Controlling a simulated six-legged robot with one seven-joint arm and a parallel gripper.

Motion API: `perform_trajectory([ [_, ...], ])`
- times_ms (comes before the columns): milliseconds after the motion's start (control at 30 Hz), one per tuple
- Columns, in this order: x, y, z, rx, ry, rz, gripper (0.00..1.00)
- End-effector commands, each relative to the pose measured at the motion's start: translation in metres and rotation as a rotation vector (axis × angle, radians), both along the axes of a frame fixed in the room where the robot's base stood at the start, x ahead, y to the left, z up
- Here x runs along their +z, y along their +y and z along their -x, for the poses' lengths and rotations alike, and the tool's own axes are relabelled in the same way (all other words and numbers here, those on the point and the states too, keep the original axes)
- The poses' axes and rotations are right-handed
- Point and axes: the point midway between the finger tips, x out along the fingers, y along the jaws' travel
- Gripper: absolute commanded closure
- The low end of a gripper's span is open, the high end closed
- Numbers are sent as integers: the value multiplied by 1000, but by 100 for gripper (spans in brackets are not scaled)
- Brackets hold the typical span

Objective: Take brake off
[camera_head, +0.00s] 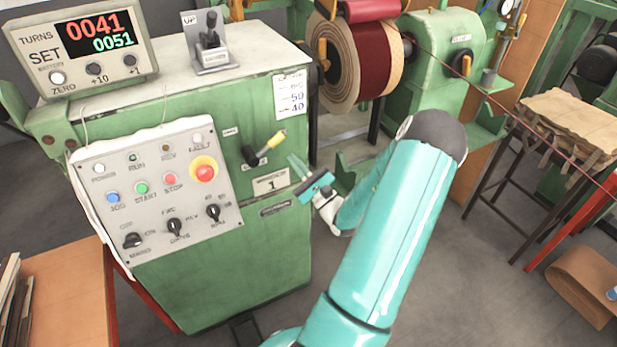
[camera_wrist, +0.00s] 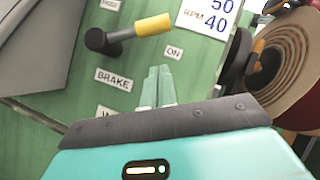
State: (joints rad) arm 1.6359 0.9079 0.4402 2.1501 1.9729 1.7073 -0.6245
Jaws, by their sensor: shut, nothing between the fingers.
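The brake lever (camera_head: 264,147) has a black pivot and a yellow handle, and sits on the front of the green machine cabinet (camera_head: 240,270). In the wrist view the brake lever (camera_wrist: 128,34) points right and slightly up from its pivot. A "BRAKE" label (camera_wrist: 113,79) lies below it and an "ON" label (camera_wrist: 174,52) lies below the handle's tip; a label above the pivot is partly cut off. My gripper (camera_head: 296,162) is shut and empty, just below and right of the lever. Its fingers (camera_wrist: 158,84) are together, apart from the handle.
A control panel (camera_head: 152,190) with buttons, switches and a red stop knob is left of the lever. A wound coil (camera_head: 350,60) stands right of the cabinet. A turns display (camera_head: 98,45) and an upright lever (camera_head: 210,45) are on top.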

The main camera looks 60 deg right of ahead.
Motion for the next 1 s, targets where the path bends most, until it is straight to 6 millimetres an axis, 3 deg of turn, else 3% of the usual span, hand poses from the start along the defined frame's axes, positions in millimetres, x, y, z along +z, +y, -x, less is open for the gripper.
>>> perform_trajectory([
  [100,18,5,-10,0,0,2,100],
  [300,34,12,-18,0,0,1,100],
  [1000,40,13,-19,0,25,42,100],
])
